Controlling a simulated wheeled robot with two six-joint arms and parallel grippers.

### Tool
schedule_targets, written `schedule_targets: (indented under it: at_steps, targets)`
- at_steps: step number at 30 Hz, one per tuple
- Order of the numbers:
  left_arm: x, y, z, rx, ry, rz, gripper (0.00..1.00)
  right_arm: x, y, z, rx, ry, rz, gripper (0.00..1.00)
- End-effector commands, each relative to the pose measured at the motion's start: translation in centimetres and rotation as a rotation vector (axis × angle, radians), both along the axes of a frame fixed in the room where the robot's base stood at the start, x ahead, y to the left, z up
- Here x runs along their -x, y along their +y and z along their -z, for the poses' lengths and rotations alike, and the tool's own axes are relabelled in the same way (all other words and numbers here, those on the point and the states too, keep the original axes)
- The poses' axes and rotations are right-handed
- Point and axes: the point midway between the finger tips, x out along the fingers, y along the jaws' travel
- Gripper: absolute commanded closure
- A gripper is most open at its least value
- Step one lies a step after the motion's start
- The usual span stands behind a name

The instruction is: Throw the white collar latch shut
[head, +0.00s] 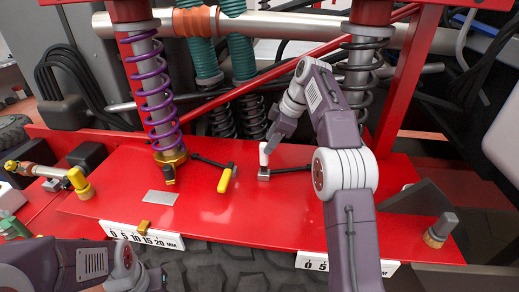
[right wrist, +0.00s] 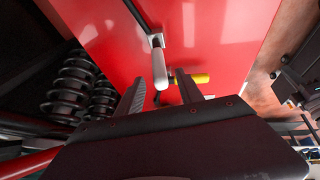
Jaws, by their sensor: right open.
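The white collar latch (head: 264,153) stands on the red deck (head: 200,210), with its white handle upright above a small grey metal block. A black rod (head: 292,168) runs right from the block towards the black spring. My right gripper (head: 271,138) is at the white handle, coming from above and behind. In the right wrist view the jaws (right wrist: 161,78) are open, with the white handle (right wrist: 160,68) between or just beyond the fingertips; contact cannot be told. A yellow-handled latch (head: 226,179) lies low to the left.
A purple spring (head: 153,85) with a gold collar (head: 170,158) stands left, a black spring (head: 362,70) right behind my right arm. Scale plates (head: 140,236) line the front edge. A grey wedge (head: 415,197) sits at right. The deck's middle front is clear.

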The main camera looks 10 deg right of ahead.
Motion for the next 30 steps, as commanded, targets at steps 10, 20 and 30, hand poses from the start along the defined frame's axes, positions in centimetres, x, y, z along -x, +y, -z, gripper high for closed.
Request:
schedule_targets:
  at_steps: [10,20,30]
  targets:
    - [0.0,0.0,0.6,0.0,0.0,0.0,1.0,-1.5,1.6,5.0,-0.002,0.006,0.002,0.56]
    - [0.0,0.0,-0.1,0.0,0.0,0.0,1.0,-2.7,2.7,8.4,-0.001,0.001,0.004,0.56]
    - [0.0,0.0,-0.1,0.0,0.0,0.0,1.0,-2.7,2.7,8.5,-0.001,0.0,0.004,0.93]
